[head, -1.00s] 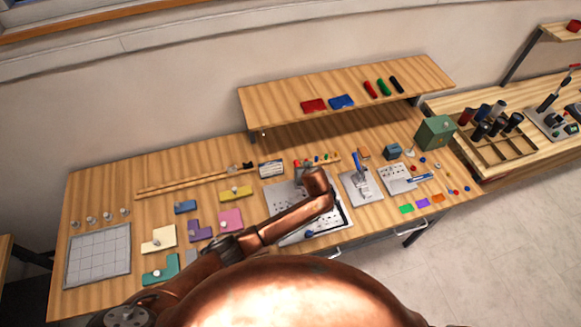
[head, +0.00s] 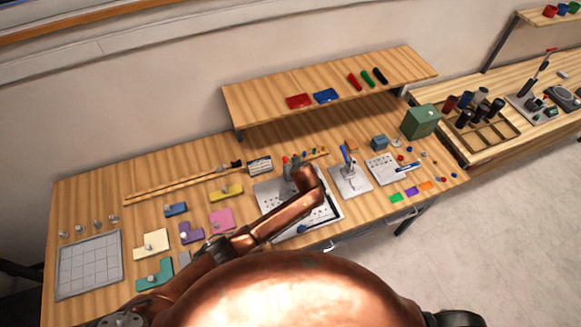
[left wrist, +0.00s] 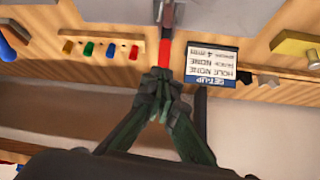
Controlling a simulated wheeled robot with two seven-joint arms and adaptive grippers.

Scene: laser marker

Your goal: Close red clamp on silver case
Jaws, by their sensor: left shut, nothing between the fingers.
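The silver case (head: 268,196) is a flat metal panel with holes on the bench, partly covered by my left arm in the head view. In the left wrist view a red clamp handle (left wrist: 165,50) sticks out from a silver metal part (left wrist: 172,14) at the top. My left gripper (left wrist: 162,76) has its dark fingers together with their tips at the end of the red handle. It looks touching or very close, but nothing is held between the fingers. In the head view the fingers are mostly hidden behind the copper wrist. My right gripper is not in view.
A setup card (head: 260,165) stands behind the case, beside a small rack of coloured pegs (left wrist: 102,42). A silver stand with a blue lever (head: 349,178) is right of the case. A wooden shelf (head: 245,98) overhangs the back. Coloured blocks lie to the left.

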